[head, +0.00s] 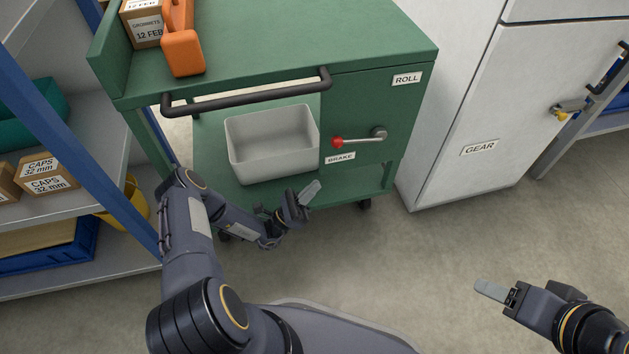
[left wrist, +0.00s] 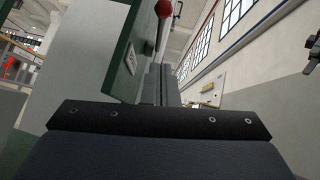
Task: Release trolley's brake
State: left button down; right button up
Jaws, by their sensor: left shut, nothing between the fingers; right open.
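The green trolley (head: 385,70) stands ahead of me with a side panel facing me. Its brake lever (head: 360,138) lies nearly level, with a red knob (head: 338,142) at the left end and a grey pivot at the right. The knob is just above the BRAKE label (head: 340,158); the ROLL label (head: 407,79) is higher up on the right. My left gripper (head: 310,192) is shut and empty, below and left of the knob, apart from it. In the left wrist view the knob (left wrist: 163,8) is at the top, above the fingers (left wrist: 155,85). My right gripper (head: 492,290) is open over the floor at lower right.
A black push handle (head: 245,100) runs along the trolley's edge. A grey bin (head: 270,167) sits on its lower shelf, left of the lever. An orange jug (head: 182,52) stands on top. A white cabinet (head: 460,100) is close on the right, shelving on the left. The floor between is clear.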

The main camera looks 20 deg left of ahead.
pick_arm(q)
jog(key=b, duration=0.1)
send_near(344, 143)
jog(key=w+d+f, duration=0.2)
jog(key=d, duration=0.1)
jog(key=r, duration=0.3)
jog(key=w+r+b, duration=0.1)
jog(key=shift+a+r, duration=0.25)
jog(key=shift+r, duration=0.1)
jog(key=shift+w, duration=0.1)
